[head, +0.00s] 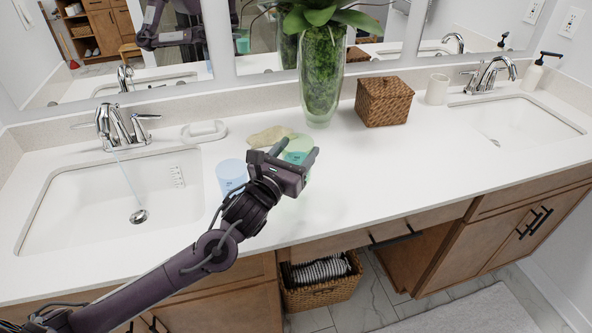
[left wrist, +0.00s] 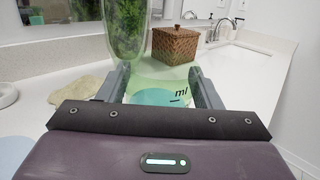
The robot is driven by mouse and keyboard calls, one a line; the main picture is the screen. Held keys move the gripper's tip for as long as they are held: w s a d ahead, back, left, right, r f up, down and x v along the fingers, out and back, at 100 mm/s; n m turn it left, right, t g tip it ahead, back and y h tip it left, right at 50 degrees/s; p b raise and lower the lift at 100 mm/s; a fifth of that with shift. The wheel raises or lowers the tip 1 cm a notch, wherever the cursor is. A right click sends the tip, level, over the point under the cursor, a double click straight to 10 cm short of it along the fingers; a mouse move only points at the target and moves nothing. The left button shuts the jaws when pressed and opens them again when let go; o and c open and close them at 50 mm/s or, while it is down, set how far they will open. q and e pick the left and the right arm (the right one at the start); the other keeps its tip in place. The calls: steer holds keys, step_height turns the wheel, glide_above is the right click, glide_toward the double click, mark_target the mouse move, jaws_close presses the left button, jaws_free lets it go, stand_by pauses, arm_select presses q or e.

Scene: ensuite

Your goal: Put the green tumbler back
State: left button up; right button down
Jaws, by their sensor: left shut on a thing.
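The green tumbler (head: 297,146) is a translucent pale green cup. It is between the fingers of my left gripper (head: 312,161), over the counter in front of the plant vase. In the left wrist view the tumbler (left wrist: 160,78) fills the gap between both fingers of the left gripper (left wrist: 160,88), which is shut on it. Teal colour and "ml" lettering show on it. The gripper hides its lower part, so I cannot tell whether its base touches the counter. My right gripper is not in view.
A blue tumbler (head: 231,174) stands left of my gripper. A beige flat item (head: 268,137) lies behind it. The glass plant vase (head: 321,85) and wicker box (head: 384,101) stand behind. Sinks lie left (head: 85,205) and right (head: 520,125). The counter (head: 400,165) right of the gripper is clear.

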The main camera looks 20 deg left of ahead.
arm_select(q)
steer(key=shift+f, duration=0.8)
step_height(320, 180, down, 3)
steer(key=shift+f, duration=0.65)
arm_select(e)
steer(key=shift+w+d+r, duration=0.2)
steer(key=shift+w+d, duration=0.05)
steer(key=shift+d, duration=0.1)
arm_select(q)
steer(key=shift+f, duration=0.15)
steer(key=o, duration=1.1)
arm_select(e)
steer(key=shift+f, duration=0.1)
